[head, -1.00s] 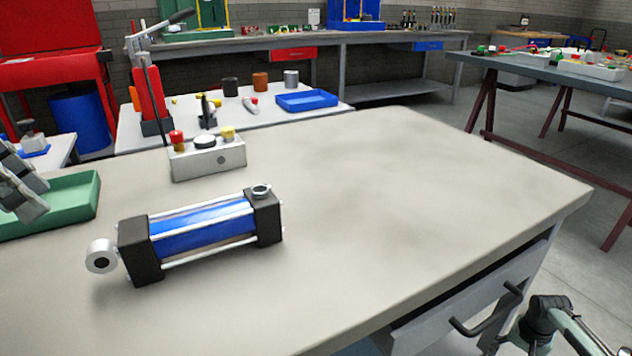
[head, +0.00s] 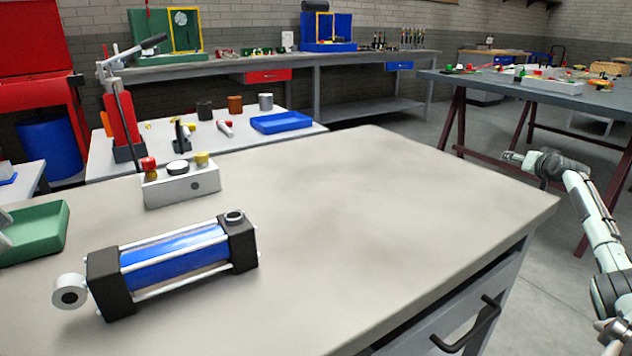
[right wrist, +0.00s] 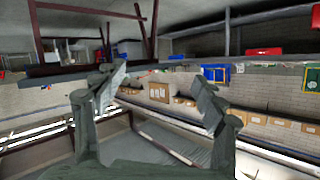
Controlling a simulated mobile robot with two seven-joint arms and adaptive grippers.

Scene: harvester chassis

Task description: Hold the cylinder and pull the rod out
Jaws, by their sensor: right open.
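The blue cylinder (head: 175,260) lies on its side on the beige workbench, between black end blocks joined by silver tie rods. A silver eye on the rod (head: 70,292) sticks out of its left end. My right gripper (head: 515,158) is raised beyond the bench's right edge, well away from the cylinder. In the right wrist view its two fingers (right wrist: 165,88) are spread with nothing between them. Of my left gripper only a sliver (head: 4,232) shows at the left edge, by the green tray; its jaws are cut off.
A green tray (head: 60,240) is at the left. The right part of the workbench (head: 400,210) is clear. A drawer handle (head: 478,325) sticks out at the front. A dark table (head: 540,88) stands beyond.

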